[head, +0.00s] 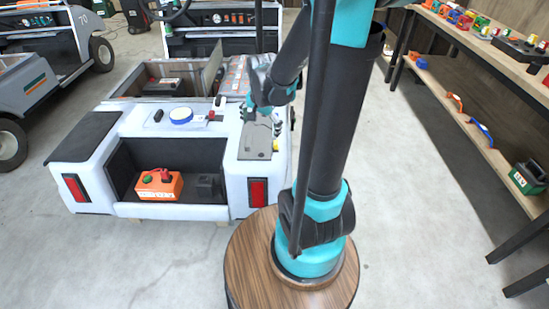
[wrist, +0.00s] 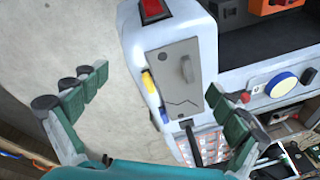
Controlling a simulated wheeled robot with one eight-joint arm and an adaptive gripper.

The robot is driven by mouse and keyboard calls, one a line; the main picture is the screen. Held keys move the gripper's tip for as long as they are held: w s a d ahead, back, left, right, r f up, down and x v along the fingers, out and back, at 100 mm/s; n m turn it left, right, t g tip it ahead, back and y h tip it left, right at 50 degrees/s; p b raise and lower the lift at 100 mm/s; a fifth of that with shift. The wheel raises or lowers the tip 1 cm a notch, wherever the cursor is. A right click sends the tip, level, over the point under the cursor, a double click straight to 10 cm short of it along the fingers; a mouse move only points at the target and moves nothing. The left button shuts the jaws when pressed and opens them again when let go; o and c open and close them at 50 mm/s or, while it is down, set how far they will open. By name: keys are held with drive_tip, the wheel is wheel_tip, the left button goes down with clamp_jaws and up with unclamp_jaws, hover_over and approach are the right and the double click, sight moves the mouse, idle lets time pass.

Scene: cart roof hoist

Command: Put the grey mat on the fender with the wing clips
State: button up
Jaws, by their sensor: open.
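The grey mat (head: 256,140) lies on top of the cart's right rear fender (head: 231,150). In the wrist view the mat (wrist: 168,72) has a raised grey grip and a thin dark zigzag line. Small yellow and blue pieces, perhaps wing clips, sit along the fender's outer edge beside it (wrist: 149,84); I cannot make out their exact form. My gripper (head: 250,112) is above the far end of the mat. In the wrist view its fingers are spread wide with nothing between them (wrist: 160,83).
A black mat (head: 86,136) covers the left fender. An orange box (head: 160,185) sits in the cart's rear bay. Shelves (head: 480,60) with tools stand at right; the floor between is clear.

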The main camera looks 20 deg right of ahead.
drive_tip(key=s+d+f+n+t, duration=0.1)
drive_tip(key=s+f+n, duration=0.1)
drive_tip(key=s+n, duration=0.7)
drive_tip(key=s, duration=0.4)
drive_tip(key=shift+s+f+t, duration=0.25)
drive_tip(key=shift+f+t, duration=0.05)
drive_tip(key=shift+t, duration=0.1)
drive_tip(key=shift+d, duration=0.15)
